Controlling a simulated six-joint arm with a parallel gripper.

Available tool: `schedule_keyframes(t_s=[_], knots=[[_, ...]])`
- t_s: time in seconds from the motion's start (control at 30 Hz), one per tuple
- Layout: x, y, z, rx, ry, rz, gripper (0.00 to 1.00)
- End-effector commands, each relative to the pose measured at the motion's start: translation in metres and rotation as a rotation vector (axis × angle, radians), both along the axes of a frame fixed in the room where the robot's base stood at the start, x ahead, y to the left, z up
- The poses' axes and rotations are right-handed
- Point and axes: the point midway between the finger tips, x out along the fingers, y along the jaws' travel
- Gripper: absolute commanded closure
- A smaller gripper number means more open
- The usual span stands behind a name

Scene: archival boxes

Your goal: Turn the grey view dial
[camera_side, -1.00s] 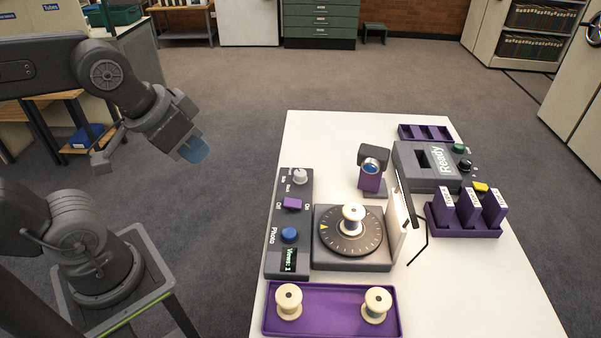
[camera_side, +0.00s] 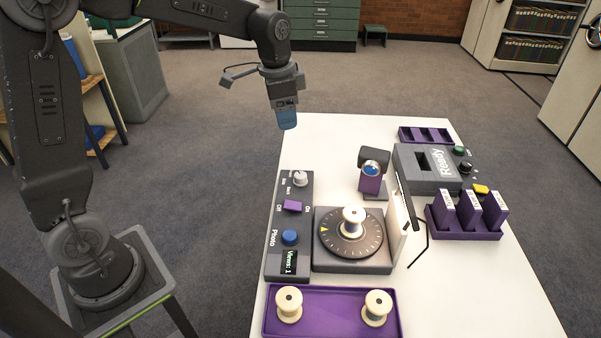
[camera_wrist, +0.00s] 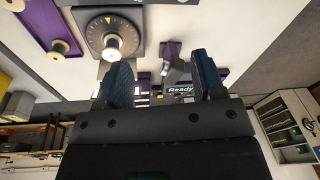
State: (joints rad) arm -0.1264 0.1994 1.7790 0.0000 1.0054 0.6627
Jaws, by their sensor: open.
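The light grey dial (camera_side: 300,178) is a small round knob at the far end of the dark grey Photo panel (camera_side: 275,222), with small labels beside it. My gripper (camera_side: 287,120) is open and empty in the air, above and behind the dial, clear of it and pointing down. In the wrist view, its two blue fingers (camera_wrist: 162,76) stand apart with nothing between them. I cannot make out the dial in the wrist view. The panel's small screen (camera_side: 290,262) seems to read "Views: 1".
The panel also carries a purple switch (camera_side: 292,205) and a blue button (camera_side: 290,237). Beside it is a turntable (camera_side: 335,243) bearing a spool (camera_side: 353,219). A camera (camera_side: 373,168), a Ready unit (camera_side: 430,180) and a purple spool tray (camera_side: 335,322) stand around.

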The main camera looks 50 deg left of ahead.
Motion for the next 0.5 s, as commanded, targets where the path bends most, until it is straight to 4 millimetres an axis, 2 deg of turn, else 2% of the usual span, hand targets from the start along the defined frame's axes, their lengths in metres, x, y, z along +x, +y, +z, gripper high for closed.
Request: schedule_keyframes(t_s=[0.03,0.1,0.2,0.33,0.5], knots=[[0.017,0.008,-0.018,0.003,0.035,-0.035,0.37],[0.036,0.016,-0.037,0.005,0.069,-0.089,0.37],[0.058,0.027,-0.064,0.004,0.108,-0.156,0.37],[0.074,0.036,-0.090,0.002,0.143,-0.217,0.37],[0.081,0.040,-0.105,0.000,0.158,-0.249,0.37]])
